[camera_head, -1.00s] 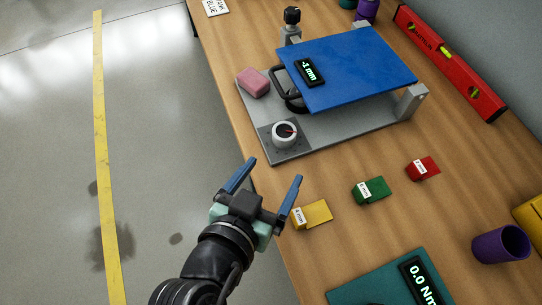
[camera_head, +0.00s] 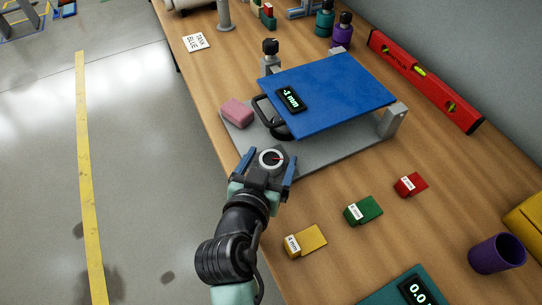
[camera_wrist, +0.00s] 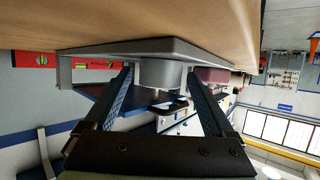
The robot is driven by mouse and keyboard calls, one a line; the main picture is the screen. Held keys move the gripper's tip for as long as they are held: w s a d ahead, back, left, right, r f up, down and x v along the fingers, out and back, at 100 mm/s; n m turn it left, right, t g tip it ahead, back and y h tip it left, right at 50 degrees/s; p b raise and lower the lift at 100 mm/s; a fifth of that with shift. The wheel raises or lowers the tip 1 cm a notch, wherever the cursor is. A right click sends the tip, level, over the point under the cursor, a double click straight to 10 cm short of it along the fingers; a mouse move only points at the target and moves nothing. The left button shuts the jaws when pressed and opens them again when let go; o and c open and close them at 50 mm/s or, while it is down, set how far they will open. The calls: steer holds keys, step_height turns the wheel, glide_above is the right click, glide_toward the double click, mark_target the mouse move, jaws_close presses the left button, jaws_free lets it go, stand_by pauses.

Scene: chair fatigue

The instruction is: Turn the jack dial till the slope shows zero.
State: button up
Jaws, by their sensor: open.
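The jack dial (camera_head: 271,158) is a round pale knob with a dark centre and a red mark, on the near left corner of the grey base (camera_head: 330,148). My gripper (camera_head: 268,166) is open at the dial, one blue finger on each side. In the wrist view the grey dial (camera_wrist: 160,74) shows between the fingertips (camera_wrist: 160,82), with a gap on both sides. The blue plate (camera_head: 335,95) above the base carries a black display (camera_head: 290,99) that seems to read -3 mm, in small digits.
A pink block (camera_head: 237,112) and a black handle (camera_head: 272,118) are close behind the dial. Yellow (camera_head: 305,241), green (camera_head: 363,210) and red (camera_head: 411,185) blocks lie to the right. A red level (camera_head: 425,80) lies at the back.

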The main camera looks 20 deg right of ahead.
steer(key=shift+w+d+f, duration=0.1)
steer(key=shift+w+d, duration=0.1)
steer(key=c, duration=1.4)
steer(key=shift+w+a+f+m+g+h+b, duration=0.1)
steer(key=shift+m+g+h+b, duration=0.4)
steer(key=shift+m+h+b, duration=0.15)
steer(key=shift+m+g+h, duration=0.55)
steer(key=shift+m+g, duration=0.25)
steer(key=shift+m, duration=0.05)
steer(key=o, duration=1.4)
